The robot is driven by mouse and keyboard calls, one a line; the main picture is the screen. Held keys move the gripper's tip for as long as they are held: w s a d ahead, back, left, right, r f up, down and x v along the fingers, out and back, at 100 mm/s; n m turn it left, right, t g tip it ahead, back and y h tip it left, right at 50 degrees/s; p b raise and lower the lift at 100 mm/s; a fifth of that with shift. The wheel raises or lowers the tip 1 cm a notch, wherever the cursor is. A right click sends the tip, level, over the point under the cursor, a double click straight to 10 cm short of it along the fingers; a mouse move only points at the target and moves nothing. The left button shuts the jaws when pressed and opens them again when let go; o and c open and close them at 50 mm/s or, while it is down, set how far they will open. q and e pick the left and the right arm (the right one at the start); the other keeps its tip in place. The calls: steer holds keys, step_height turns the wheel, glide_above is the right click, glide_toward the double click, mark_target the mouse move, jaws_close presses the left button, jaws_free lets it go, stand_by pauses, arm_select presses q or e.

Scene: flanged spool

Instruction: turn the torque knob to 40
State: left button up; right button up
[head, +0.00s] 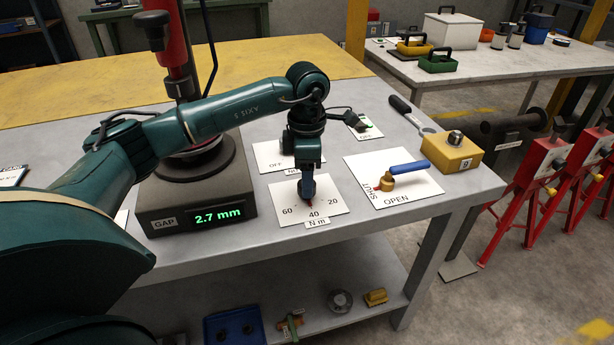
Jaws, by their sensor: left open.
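The torque dial plate (283,211) is white, with 60, 40 and 20 printed on it and an N m label at its front edge. It lies on the grey bench. My left gripper (307,192) points down over the middle of this plate and hides most of the torque knob. A small red mark (311,205) shows just below the gripper tip, on the side toward the 40. The gripper is open; whether its fingers touch the knob cannot be told. My right gripper is out of view.
A gauge block reading 2.7 mm (219,214) stands left of the dial. To the right is a valve plate with a blue lever (410,167), then a yellow block (452,157) and a wrench (412,113).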

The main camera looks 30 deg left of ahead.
arm_select(q)
step_height(320, 180, up, 12)
stand_by(0.3)
stand_by(0.5)
